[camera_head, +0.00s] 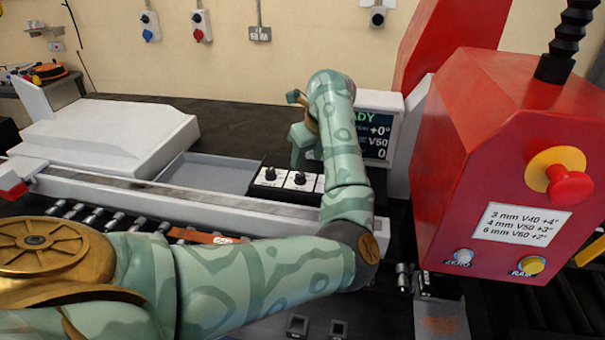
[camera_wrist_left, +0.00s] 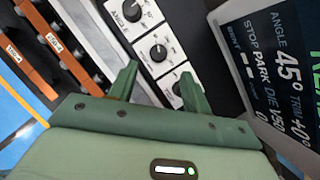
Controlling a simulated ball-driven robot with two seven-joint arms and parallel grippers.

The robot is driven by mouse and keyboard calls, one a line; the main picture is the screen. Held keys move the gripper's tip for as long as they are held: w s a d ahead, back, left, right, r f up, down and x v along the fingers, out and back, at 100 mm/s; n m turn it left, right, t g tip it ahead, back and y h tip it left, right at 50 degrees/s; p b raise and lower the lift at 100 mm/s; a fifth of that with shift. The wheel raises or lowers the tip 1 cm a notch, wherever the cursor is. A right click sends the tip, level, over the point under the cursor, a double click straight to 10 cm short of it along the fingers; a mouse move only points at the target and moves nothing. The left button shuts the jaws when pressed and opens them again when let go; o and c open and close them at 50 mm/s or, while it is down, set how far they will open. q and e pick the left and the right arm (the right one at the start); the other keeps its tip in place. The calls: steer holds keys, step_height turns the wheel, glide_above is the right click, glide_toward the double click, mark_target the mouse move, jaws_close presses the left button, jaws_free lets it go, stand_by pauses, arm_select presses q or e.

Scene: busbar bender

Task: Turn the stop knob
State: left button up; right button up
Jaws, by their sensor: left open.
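A knob panel with white plates and black knobs lies along the bench. In the wrist view I see the angle knob (camera_wrist_left: 131,12), a middle knob (camera_wrist_left: 158,52) and a third knob (camera_wrist_left: 178,88), partly hidden by my gripper. Which one is the stop knob I cannot read. In the head view two knobs (camera_head: 299,178) show; my arm covers the rest. My left gripper (camera_head: 300,152) hangs over the panel. In the wrist view its two fingers (camera_wrist_left: 158,72) are spread and empty, on either side of the lower plates. My right gripper is out of view.
A display (camera_head: 377,135) stands right behind the panel; in the wrist view it reads angle 45° and stop PARK. A red machine head (camera_head: 500,150) with a red emergency button (camera_head: 569,185) rises at the right. A grey tray (camera_head: 209,174) lies left of the knobs.

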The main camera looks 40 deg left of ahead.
mark_target(300, 175)
arm_select(q)
steer(key=b+x, duration=0.1)
steer(key=x, duration=0.6)
steer(key=shift+a, duration=0.1)
steer(key=c, duration=1)
